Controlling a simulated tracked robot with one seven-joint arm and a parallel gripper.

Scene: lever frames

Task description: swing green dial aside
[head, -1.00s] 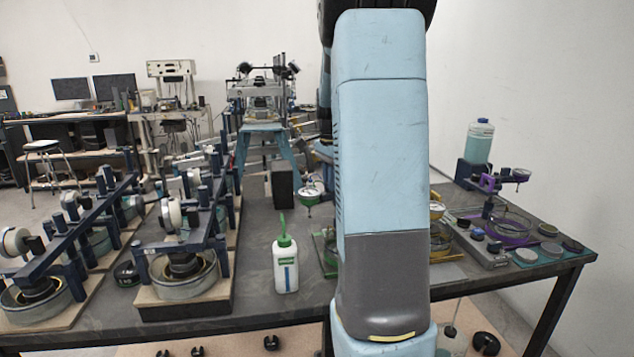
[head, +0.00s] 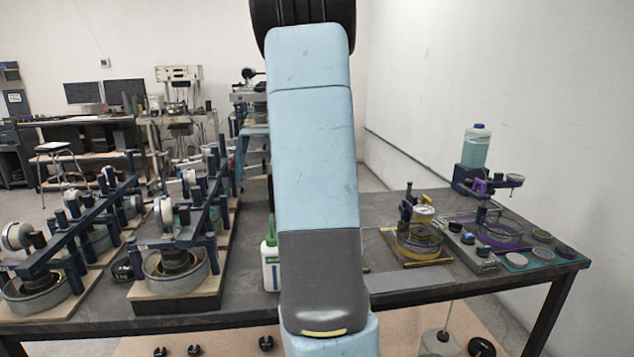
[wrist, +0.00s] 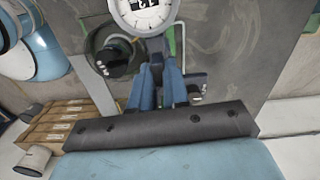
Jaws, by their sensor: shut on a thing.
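In the wrist view, a round white dial face (wrist: 147,10) with dark markings is cut off by the top edge. Green parts (wrist: 179,42) show just below and right of it, beside a dark bracket. My gripper (wrist: 168,62) has its blue fingers close together, right below the dial face, shut on part of the green dial's assembly. The exact part between the fingertips is hard to see. In the head view, my blue arm hides the gripper and the green dial; only a sliver of green shows at the arm's right side.
A white bottle (head: 270,265) stands left of my arm, partly hidden. A yellow dial stand (head: 422,247) and a purple one (head: 497,232) stand to the right. Blue lever frames (head: 175,270) fill the left. A dark round knob (wrist: 117,55) sits left of my fingers.

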